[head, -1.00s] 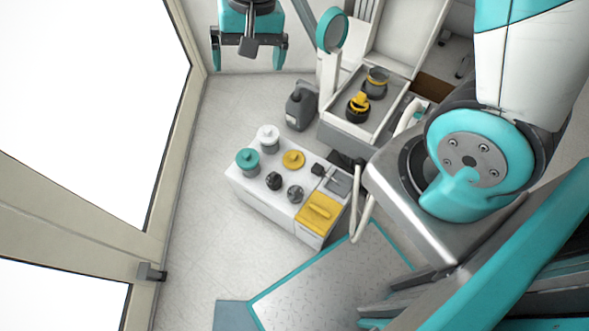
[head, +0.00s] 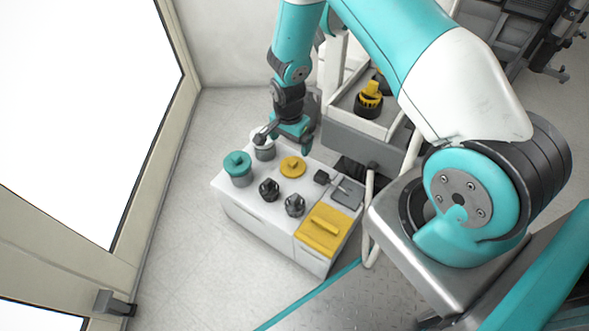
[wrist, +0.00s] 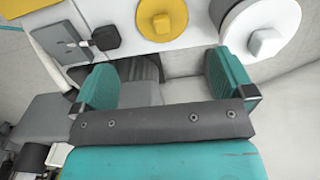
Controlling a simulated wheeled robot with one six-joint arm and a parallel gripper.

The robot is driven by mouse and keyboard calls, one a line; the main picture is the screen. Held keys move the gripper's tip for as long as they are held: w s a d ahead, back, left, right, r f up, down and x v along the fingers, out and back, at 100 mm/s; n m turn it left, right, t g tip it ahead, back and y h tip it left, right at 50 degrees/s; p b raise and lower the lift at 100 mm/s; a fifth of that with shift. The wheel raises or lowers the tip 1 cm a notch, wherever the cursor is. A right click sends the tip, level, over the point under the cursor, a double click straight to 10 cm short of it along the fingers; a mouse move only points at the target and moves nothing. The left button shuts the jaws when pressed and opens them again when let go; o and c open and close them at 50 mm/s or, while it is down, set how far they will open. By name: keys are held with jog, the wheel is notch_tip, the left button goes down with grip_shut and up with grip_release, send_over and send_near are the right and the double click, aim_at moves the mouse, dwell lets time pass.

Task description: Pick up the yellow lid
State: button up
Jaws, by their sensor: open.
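The yellow lid (head: 292,167) is a round disc with a raised grip on top, on the white cabinet top. It also shows in the wrist view (wrist: 162,18), at the upper edge and partly cut off. My gripper (head: 290,140) is open and empty, just beyond the lid on the cabinet's back side, apart from it. In the wrist view its teal fingers (wrist: 165,78) are spread, with the lid ahead of the gap between them.
A teal-lidded jar (head: 237,168) and a white-lidded jar (head: 264,147) stand left of the lid. Two dark knobs (head: 269,190) (head: 294,205) are in front. A yellow panel with a handle (head: 325,230) is at right. An open box (head: 360,135) stands behind.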

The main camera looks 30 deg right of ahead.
aim_at(292, 164)
notch_tip(292, 164, down, 11)
jog(key=b, duration=0.5)
jog(key=shift+f, duration=0.1)
jog(key=c, duration=0.7)
